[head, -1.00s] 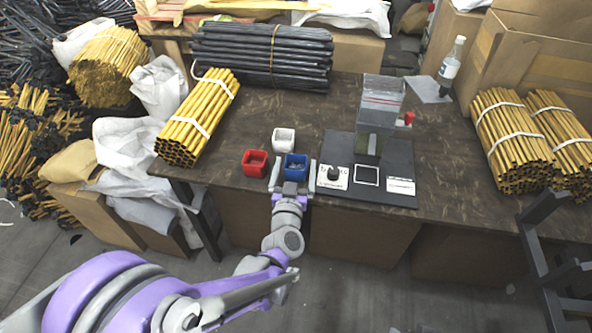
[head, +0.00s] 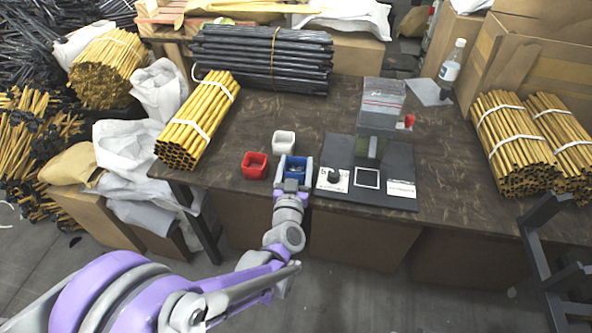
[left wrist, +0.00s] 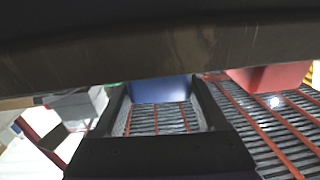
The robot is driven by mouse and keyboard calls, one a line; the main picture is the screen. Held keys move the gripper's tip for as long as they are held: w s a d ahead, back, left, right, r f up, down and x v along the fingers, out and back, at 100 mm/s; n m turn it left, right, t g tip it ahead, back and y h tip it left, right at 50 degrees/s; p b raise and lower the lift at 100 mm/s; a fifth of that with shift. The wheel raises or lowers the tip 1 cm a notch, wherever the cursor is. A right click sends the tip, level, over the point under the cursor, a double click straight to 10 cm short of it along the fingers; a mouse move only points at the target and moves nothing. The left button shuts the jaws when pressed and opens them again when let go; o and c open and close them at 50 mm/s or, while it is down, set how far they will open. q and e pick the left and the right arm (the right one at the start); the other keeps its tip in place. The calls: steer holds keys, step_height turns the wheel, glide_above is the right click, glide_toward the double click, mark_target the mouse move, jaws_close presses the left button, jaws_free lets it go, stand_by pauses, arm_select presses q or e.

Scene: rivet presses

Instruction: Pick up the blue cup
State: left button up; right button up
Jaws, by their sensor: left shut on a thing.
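The blue cup (head: 297,165) is at the front edge of the dark table, and something small shows inside it. My left gripper (head: 295,168) reaches in from the front and is shut on the cup, one finger on each side. In the left wrist view the blue cup (left wrist: 160,88) shows between the two dark fingers (left wrist: 160,110). I cannot tell whether the cup is clear of the tabletop. My right gripper is not in view.
A red cup (head: 254,165) stands just left and a white cup (head: 284,143) just behind. The rivet press (head: 380,105) on its black base (head: 400,165) is close on the right. Yellow tube bundles (head: 199,118) lie to the left. Table (head: 460,160) is clear right of the press.

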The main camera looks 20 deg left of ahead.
arm_select(q)
steer(key=shift+r, duration=0.1)
step_height(320, 180, up, 10)
steer(key=p, duration=0.3)
steer(key=shift+p, duration=0.35)
stand_by(0.7)
